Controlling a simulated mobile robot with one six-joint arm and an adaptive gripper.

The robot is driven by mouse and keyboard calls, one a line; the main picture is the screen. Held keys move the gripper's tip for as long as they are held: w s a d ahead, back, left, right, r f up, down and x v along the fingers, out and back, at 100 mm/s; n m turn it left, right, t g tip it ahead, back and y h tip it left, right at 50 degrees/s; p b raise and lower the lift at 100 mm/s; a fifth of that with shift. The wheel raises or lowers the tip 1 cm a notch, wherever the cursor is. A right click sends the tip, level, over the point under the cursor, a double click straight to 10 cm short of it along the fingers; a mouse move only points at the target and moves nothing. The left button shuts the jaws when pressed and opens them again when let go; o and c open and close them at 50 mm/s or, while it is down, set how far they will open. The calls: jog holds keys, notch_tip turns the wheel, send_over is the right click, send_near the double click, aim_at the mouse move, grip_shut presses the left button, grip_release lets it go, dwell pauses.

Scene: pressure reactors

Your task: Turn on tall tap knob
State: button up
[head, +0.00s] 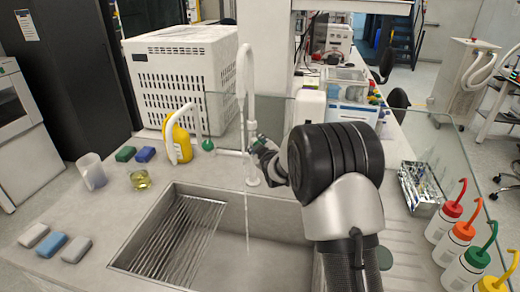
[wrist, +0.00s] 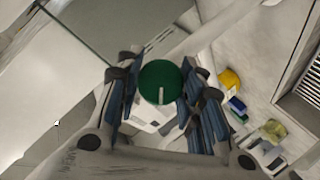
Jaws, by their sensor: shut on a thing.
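The tall tap (head: 246,75) is a white gooseneck standing behind the sink. A thin stream of water (head: 247,215) runs down into the basin. My gripper (head: 256,146) is at the tap's stem, reaching in from the right. In the wrist view, the round green knob (wrist: 161,82) with a white line on it sits between the two fingers of my gripper (wrist: 160,100). The fingers are shut on the knob from both sides. In the head view, my gripper and arm mostly hide this knob.
The sink (head: 180,200) has a drying rack inside. Another green knob (head: 208,145) is left of the tap. A yellow bottle (head: 178,140) and a white ventilated box (head: 185,75) stand behind. Several wash bottles (head: 452,210) stand at right, near a metal tray (head: 421,188). A glass panel rises behind the sink.

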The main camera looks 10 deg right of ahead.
jog(key=o, duration=1.1)
jog(key=v, duration=1.2)
